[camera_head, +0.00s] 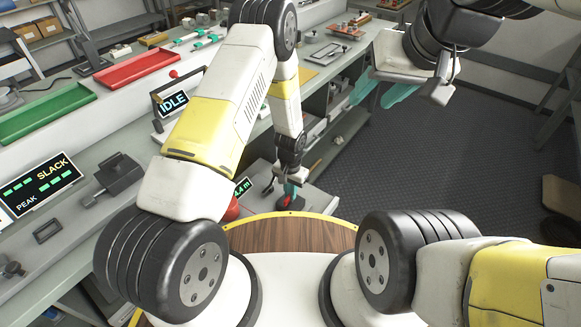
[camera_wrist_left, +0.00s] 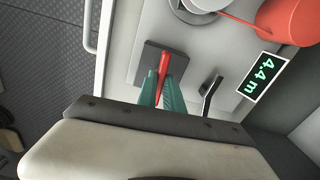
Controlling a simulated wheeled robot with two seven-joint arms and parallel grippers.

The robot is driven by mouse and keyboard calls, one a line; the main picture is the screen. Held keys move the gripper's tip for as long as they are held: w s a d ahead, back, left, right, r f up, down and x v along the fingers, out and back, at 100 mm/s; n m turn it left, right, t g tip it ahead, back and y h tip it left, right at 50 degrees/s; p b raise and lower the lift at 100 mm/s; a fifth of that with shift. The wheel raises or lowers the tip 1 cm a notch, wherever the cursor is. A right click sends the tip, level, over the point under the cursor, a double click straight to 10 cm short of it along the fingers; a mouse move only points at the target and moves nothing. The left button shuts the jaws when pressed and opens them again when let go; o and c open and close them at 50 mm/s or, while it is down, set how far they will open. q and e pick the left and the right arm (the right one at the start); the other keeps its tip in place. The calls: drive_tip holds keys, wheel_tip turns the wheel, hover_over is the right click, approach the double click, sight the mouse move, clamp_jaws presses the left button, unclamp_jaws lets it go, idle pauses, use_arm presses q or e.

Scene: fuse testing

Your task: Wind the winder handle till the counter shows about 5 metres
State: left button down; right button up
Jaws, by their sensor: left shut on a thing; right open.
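My left gripper (camera_head: 290,188) reaches down to the winding bench, its teal fingers (camera_wrist_left: 162,93) shut on a red handle (camera_wrist_left: 164,62). The handle stands on a dark block in the left wrist view; its lower part is hidden between the fingers. My right gripper (camera_head: 385,88) is open and empty, raised at the upper right, away from the bench.
In the left wrist view, a red spool (camera_wrist_left: 288,20) has a red strand running from it to a round pale part (camera_wrist_left: 205,5). A black lever (camera_wrist_left: 211,92) stands right of the fingers. Red (camera_head: 150,68) and green (camera_head: 48,113) trays lie on the left bench. Dark floor (camera_head: 390,160) is clear.

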use_arm(q)
drive_tip(key=m, duration=0.4)
drive_tip(key=shift+w+m, duration=0.1)
drive_tip(key=shift+m, duration=0.2)
drive_tip(key=shift+d, duration=0.1)
idle(0.4)
drive_tip(key=c, duration=1.5)
unclamp_jaws()
wheel_tip(320, 180, up, 8)
drive_tip(key=shift+f, duration=0.1)
